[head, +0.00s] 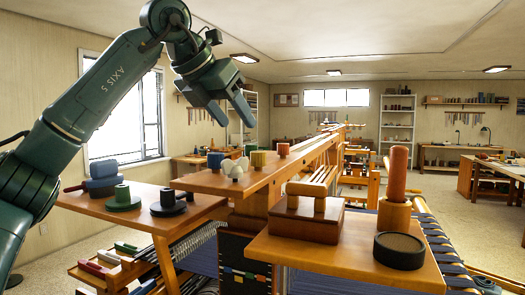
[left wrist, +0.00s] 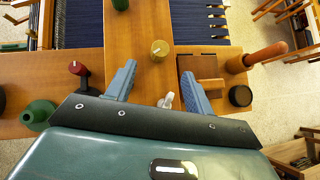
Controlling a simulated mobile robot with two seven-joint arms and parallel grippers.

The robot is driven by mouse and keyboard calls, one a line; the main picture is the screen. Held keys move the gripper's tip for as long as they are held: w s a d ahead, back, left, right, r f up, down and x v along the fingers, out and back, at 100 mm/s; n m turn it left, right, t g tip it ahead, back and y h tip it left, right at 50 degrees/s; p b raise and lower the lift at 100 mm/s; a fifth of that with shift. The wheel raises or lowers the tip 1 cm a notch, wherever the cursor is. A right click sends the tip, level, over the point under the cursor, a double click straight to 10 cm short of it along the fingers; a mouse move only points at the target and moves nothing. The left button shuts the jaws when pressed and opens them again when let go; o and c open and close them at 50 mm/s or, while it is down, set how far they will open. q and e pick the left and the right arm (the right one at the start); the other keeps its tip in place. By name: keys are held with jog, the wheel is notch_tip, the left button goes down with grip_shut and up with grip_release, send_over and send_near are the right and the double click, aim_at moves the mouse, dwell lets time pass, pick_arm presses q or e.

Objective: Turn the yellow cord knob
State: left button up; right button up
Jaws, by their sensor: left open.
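The yellow cord knob (head: 258,158) stands upright on the wooden loom beam, among blue, green, red and white knobs. In the left wrist view the yellow knob (left wrist: 160,50) shows from above as a round top, just beyond the gap between my fingertips. My left gripper (head: 236,118) is open and empty in the air above the knobs, apart from them. Its two blue-grey fingers (left wrist: 159,72) spread to either side of the knob's line in the wrist view. The right gripper is not in view.
A white knob (head: 235,170) stands close in front of the yellow one, with a blue knob (head: 215,160) at left and a red knob (head: 283,149) at right. A wooden block (head: 305,218), an upright red-brown handle (head: 397,175) and a dark round pot (head: 399,250) stand nearer right.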

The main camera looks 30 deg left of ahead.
aim_at(258, 152)
pick_arm(q)
jog(key=p+x, duration=0.2)
jog(key=x, duration=0.9)
jog(key=shift+c, duration=0.4)
jog(key=c, duration=0.9)
